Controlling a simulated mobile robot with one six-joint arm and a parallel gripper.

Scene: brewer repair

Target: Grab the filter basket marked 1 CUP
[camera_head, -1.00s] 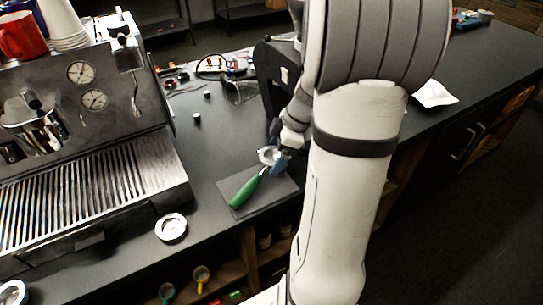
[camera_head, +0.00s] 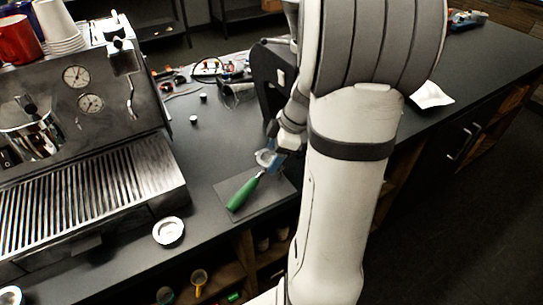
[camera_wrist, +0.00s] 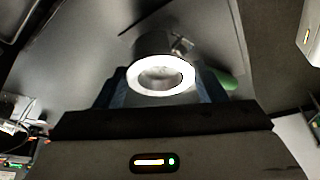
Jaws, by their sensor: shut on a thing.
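My gripper (camera_wrist: 162,88) is shut on a round metal filter basket (camera_wrist: 150,86) with a bright rim, between its blue fingers. No marking on it is readable. In the head view, my gripper (camera_head: 272,160) is low over the dark mat (camera_head: 275,198), partly hidden by my arm. The basket's pale rim (camera_head: 263,157) shows beside the fingers. A portafilter with a green handle (camera_head: 245,192) lies on the mat, its head by my gripper. The green handle (camera_wrist: 226,80) also shows in the wrist view. I cannot tell whether the basket still touches the portafilter.
A steel espresso machine (camera_head: 95,150) stands at left with cups on top. A round metal dish or basket (camera_head: 168,231) lies near the counter's front edge, another (camera_head: 11,295) at lower left. Tools and cables (camera_head: 215,70) lie behind. A white tray (camera_head: 430,96) is at right.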

